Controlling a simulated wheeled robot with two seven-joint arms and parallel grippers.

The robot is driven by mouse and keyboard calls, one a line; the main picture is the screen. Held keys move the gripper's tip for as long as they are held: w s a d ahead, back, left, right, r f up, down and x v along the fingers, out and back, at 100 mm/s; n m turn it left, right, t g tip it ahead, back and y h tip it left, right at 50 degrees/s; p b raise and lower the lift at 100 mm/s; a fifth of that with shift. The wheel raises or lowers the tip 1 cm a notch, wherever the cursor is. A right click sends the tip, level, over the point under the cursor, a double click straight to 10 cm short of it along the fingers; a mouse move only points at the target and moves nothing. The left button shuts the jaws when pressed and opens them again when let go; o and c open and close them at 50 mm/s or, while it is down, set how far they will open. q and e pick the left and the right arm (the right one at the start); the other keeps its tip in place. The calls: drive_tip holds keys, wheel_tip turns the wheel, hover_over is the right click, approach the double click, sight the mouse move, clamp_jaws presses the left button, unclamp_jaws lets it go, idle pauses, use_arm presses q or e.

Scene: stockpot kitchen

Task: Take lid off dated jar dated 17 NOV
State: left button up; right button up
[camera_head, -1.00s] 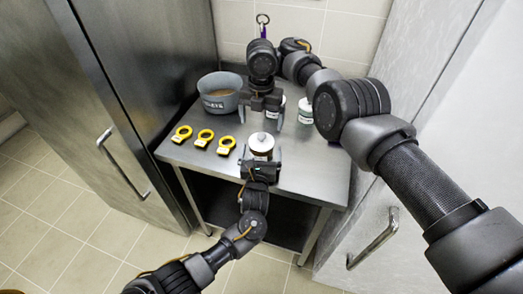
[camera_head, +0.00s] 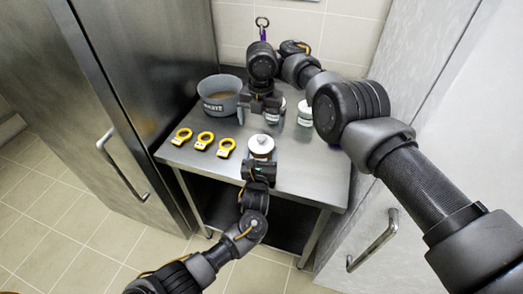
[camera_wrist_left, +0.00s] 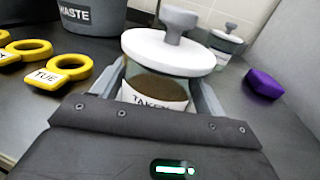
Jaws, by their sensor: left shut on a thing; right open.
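A glass jar (camera_wrist_left: 155,90) with brown contents and a label partly reading "TAKE" stands at the table's front. Its white lid (camera_wrist_left: 168,50) with a grey knob (camera_head: 261,140) is on. My left gripper (camera_head: 260,162) is shut on the jar's body, one finger on each side, below the lid. The label's lower part is hidden by the gripper, and I can read no date. My right gripper (camera_head: 261,118) is open and points down behind this jar, apart from its lid. Another lidded jar (camera_head: 305,112) stands at the back right; one more shows partly behind my right gripper.
A grey tub marked WASTE (camera_head: 220,95) stands at the back left. Several yellow rings (camera_head: 204,140) lie at the table's left front, one tagged TUE (camera_wrist_left: 57,74). A purple block (camera_wrist_left: 262,83) lies to the right in the wrist view. The table's right front is clear.

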use_arm(q)
drive_tip(key=shift+f, duration=0.1)
use_arm(e)
drive_tip(key=w+a+r+n+t+y, duration=0.3)
drive_tip(key=w+r+t, duration=0.4)
drive_tip(key=r, duration=0.6)
drive_tip(key=n+g+h, duration=0.2)
drive_tip(key=n+g, duration=0.4)
approach(261, 137)
drive_tip(key=shift+t, duration=0.3)
drive_tip(key=f, duration=0.7)
drive_tip(key=w+f, duration=0.1)
drive_tip(key=f, duration=0.2)
drive_tip(key=shift+a+f, duration=0.25)
drive_tip(key=shift+a, duration=0.15)
drive_tip(key=c, duration=1.1)
